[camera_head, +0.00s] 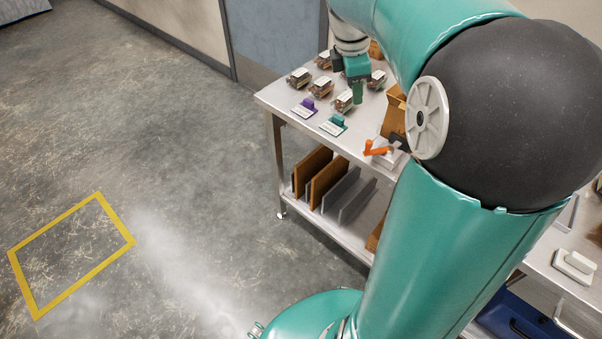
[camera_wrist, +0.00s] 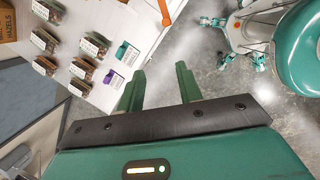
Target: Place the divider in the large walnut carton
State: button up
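My gripper (camera_head: 357,92) hangs above the steel table, over the rows of clamshell trays. In the wrist view its two green fingers (camera_wrist: 160,72) are apart with nothing between them. A brown carton (camera_head: 394,112) stands at the table's right, partly hidden by my arm; its label cannot be read. Upright brown panels (camera_head: 327,180) and grey panels (camera_head: 343,190) stand in a row on the lower shelf; I cannot tell which is the divider. A brown carton lettered "HAZELS" (camera_wrist: 7,24) shows at the wrist view's left edge. I cannot make out a walnut label.
Several labelled clamshell trays (camera_head: 320,87) stand on the table, with a purple tag stand (camera_head: 305,107) and a teal one (camera_head: 333,125) near its front edge. An orange-handled tool (camera_head: 376,149) lies right of them. Open floor with a yellow-taped rectangle (camera_head: 119,225) is at left.

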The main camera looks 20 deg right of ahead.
jog(key=s+a+f+m+t+y, duration=0.1)
jog(key=s+a+m+t, duration=0.3)
jog(key=s+a+m, duration=1)
jog(key=s+a+y, duration=0.1)
jog(key=s+a, duration=0.2)
jog(key=a, duration=0.4)
jog(key=shift+s+f+t+y, duration=0.15)
jog(key=shift+t+y, duration=0.25)
